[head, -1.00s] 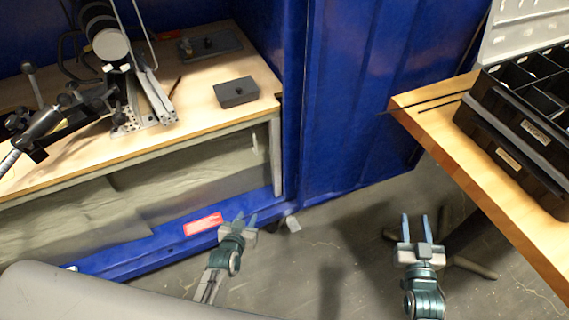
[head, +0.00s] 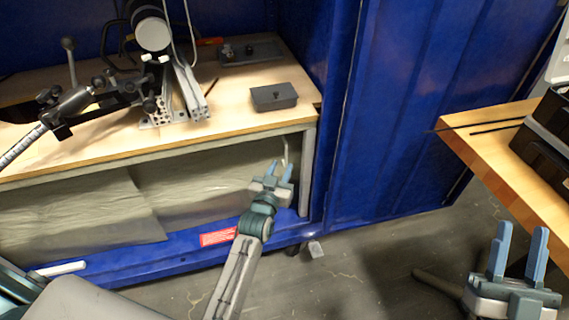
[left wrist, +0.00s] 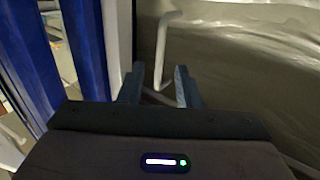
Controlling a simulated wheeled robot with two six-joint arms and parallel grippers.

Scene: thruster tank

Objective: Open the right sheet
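The right sheet (head: 205,180) is a grey, wrinkled panel under the wooden bench, beside the left sheet (head: 75,208). A pale bent handle (head: 285,150) shows near its right end. My left gripper (head: 280,170) is in front of and just below that handle, with its fingers apart and empty. In the left wrist view the handle (left wrist: 163,45) stands beyond the gap between the fingertips (left wrist: 159,75), with the sheet (left wrist: 240,70) to its right. Contact with the handle is not visible. My right gripper (head: 521,240) is open and empty at the lower right.
The bench (head: 225,112) carries a dark box (head: 274,97) and a clamp rig. Its pale leg (head: 307,170) and a blue wall (head: 400,120) stand right of my left gripper. A wooden table (head: 495,150) is at the right. The floor between is mostly clear.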

